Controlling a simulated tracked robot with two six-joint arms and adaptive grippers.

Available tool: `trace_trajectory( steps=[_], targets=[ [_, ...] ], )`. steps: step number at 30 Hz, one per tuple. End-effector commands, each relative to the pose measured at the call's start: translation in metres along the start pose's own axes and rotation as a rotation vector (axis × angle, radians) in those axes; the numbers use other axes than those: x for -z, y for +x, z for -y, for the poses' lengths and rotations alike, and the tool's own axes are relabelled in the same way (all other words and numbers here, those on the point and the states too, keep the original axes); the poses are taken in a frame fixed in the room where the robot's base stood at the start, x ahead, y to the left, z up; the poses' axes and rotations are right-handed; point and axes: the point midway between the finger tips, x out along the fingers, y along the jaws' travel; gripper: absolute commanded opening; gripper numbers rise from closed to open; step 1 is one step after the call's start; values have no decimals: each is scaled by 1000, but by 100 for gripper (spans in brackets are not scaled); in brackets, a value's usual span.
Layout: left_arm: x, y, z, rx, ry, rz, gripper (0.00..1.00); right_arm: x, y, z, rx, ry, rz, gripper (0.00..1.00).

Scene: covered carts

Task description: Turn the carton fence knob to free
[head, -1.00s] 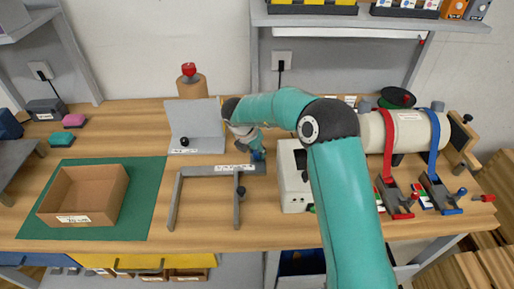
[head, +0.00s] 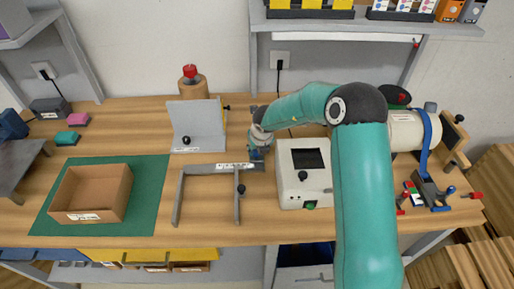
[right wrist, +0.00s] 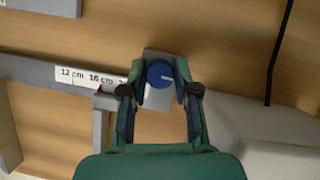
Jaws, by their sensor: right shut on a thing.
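The carton fence is a grey frame (head: 206,172) lying on the table, with a scale strip that also shows in the right wrist view (right wrist: 85,78). A blue round knob (right wrist: 160,73) sits on a grey plate at the fence's right end. A white line on the knob points right in the right wrist view. My right gripper (right wrist: 161,80) is shut on the knob, one finger on each side. In the head view, my right gripper (head: 257,153) is at the fence's right end and mostly covers the knob. My left gripper is not in view.
An open brown carton (head: 86,217) stands on a green mat (head: 146,210) at left. A grey angled stand (head: 197,120) is behind the fence. A white box with a dark screen (head: 290,177) stands close to the gripper's right. A black cable (right wrist: 281,50) hangs beyond.

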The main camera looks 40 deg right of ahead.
Motion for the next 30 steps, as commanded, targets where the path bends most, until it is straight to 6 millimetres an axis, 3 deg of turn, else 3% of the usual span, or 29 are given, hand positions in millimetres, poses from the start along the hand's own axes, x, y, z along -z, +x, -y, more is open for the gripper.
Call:
trace_trajectory(
  steps=[12, 28, 29, 30],
  targets=[
    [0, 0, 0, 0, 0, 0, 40, 1, 0, 1, -80, -195, -5, 0],
    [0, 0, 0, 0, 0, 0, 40, 2, 1, 1, -90, -223, -7, 0],
    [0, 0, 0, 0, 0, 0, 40, 2, 1, 1, -90, -223, -7, 33],
    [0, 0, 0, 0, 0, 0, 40, 2, 1, 1, -90, -223, -7, 40]
  ],
)
